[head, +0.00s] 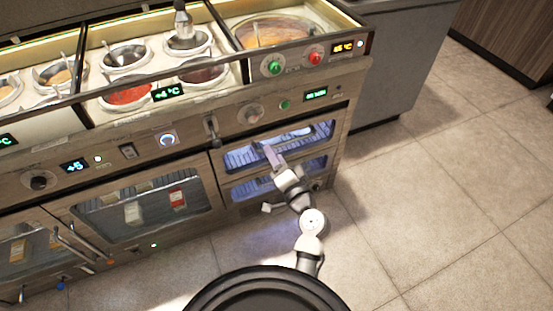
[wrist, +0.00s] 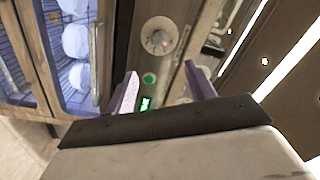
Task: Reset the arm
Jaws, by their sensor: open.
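My gripper (head: 264,150) is in front of the lit right-hand section of the sauce counter in the head view. My arm reaches up to it from the bottom middle. In the wrist view, the two purple fingers of my gripper (wrist: 161,72) stand apart with nothing between them. Beyond the fingers are a round knob (wrist: 160,36), a green button (wrist: 149,78) and a small green display (wrist: 144,104) on the counter's front panel. I cannot tell how far the fingertips are from the panel.
The counter's top holds wells with sauces, including a red one (head: 130,95), and a large round pan (head: 275,32). A lit glass-fronted compartment (wrist: 82,14) holds white round items. A grey cabinet (head: 405,70) stands at right. The tiled floor (head: 450,190) at right is clear.

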